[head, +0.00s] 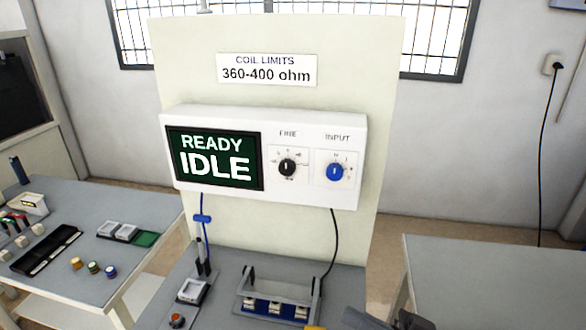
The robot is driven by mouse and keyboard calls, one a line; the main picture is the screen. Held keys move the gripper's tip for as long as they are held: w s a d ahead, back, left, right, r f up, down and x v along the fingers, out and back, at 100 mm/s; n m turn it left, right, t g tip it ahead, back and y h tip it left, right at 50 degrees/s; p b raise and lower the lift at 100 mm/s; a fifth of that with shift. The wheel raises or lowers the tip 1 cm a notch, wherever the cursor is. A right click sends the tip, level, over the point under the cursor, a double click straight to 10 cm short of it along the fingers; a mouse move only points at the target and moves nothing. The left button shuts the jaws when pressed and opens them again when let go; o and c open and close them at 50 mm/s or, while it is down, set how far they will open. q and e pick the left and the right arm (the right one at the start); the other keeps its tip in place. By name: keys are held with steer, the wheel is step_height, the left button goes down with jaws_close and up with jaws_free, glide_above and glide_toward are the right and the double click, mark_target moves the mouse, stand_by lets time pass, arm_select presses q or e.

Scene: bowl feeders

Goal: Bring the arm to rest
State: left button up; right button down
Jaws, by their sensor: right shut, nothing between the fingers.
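My right gripper (385,320) shows only in part at the bottom edge of the head view, dark and cut off by the frame. It is shut with nothing held, in front of the grey bench and right of the small rack (278,290). The rest of the right arm is hidden below the frame. My left gripper is not in view.
A white meter box (265,157) reading "READY IDLE" hangs on a cream panel (285,60). A probe stand, a device with an orange button (178,320) and cables are near. The left table (90,215) holds parts; the right table (495,270) looks bare.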

steer(key=w+d+f+m+t+h, duration=0.1)
steer(key=w+d+f+m+h, duration=0.25)
steer(key=f+h, duration=0.35)
steer(key=w+d+f+m+t+h, duration=0.2)
steer(key=w+d+f+h, duration=0.15)
steer(key=f+h, duration=0.4)
steer(key=s+d+f+g+h, duration=0.2)
steer(key=s+f+g+h, duration=0.25)
steer(key=s+g, duration=0.55)
steer(key=s+f, duration=0.2)
steer(key=f, duration=1.4)
steer(key=s+f, duration=0.3)
steer(key=f, duration=1.2)
steer(key=s+d+f, duration=0.2)
steer(key=s+f, duration=0.6)
steer(key=s, duration=0.1)
steer(key=s+d+f, duration=0.2)
steer(key=s+f, duration=0.7)
steer(key=shift+s+f+g, duration=0.25)
steer(key=shift+s+g, duration=0.05)
steer(key=shift+g, duration=0.1)
steer(key=c, duration=2.1)
jaws_free()
